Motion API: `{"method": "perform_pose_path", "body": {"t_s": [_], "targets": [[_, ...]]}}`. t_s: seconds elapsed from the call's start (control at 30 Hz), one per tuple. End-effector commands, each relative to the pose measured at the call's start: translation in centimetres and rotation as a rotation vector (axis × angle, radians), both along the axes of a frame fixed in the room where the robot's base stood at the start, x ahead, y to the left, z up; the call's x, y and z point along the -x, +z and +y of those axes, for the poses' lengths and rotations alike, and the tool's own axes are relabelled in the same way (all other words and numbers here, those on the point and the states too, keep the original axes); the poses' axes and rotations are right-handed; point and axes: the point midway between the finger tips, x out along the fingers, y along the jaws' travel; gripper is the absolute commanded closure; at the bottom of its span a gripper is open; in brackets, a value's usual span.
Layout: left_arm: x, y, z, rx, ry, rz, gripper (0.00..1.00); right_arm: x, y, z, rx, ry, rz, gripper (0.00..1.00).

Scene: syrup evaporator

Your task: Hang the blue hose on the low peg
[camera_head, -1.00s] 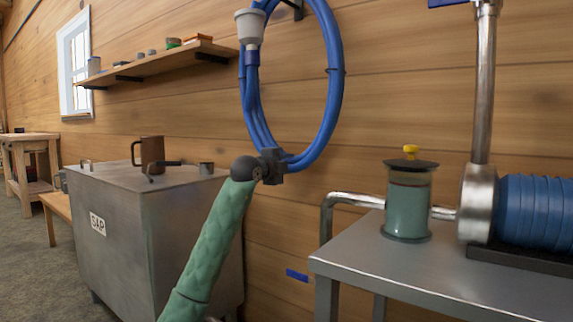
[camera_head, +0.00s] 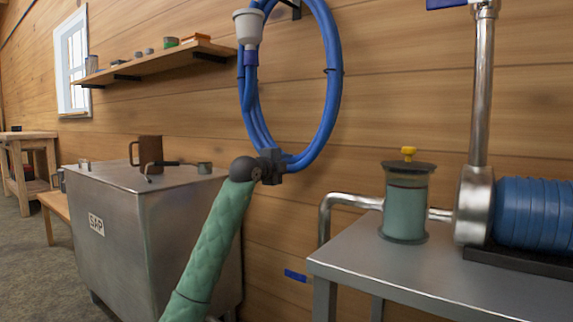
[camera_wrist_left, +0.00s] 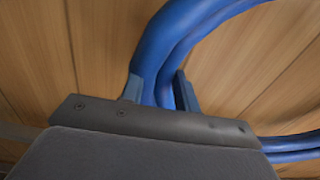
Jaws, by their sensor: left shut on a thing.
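The blue hose (camera_head: 332,110) is a tall coil against the plank wall, with a pale grey funnel-shaped end (camera_head: 248,28) at its upper left. Its top runs out of the head view, near a dark bracket (camera_head: 297,9) on the wall. My left gripper (camera_head: 272,166) is shut on the bottom of the coil. In the left wrist view the blue strands (camera_wrist_left: 160,70) pass between the two fingers (camera_wrist_left: 160,92). I cannot tell whether the bracket bears the hose. A small blue piece (camera_head: 296,276) shows low on the wall; I cannot tell whether it marks the low peg. My right gripper is out of view.
A steel SAP tank (camera_head: 170,220) with a brown mug (camera_head: 150,150) stands left of my arm. A metal table (camera_head: 400,265) at the right carries a glass jar (camera_head: 406,205), pipes and a blue ribbed unit (camera_head: 535,212). Bare wall lies between coil and table.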

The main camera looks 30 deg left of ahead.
Motion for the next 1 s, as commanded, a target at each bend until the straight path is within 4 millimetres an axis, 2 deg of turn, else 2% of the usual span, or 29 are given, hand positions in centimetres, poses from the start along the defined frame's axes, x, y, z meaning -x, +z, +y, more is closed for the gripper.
{"method": "perform_pose_path", "body": {"t_s": [0.17,0.8,1.0], "targets": [[0.0,0.1,0.0,-0.001,0.0,-0.003,1.0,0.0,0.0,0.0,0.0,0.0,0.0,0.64],[-1.1,-2.5,-0.1,-0.001,0.001,-0.004,1.0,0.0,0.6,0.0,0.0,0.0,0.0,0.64],[-1.1,-2.6,-0.1,-0.002,0.001,-0.004,1.0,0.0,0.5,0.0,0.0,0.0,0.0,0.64]]}}
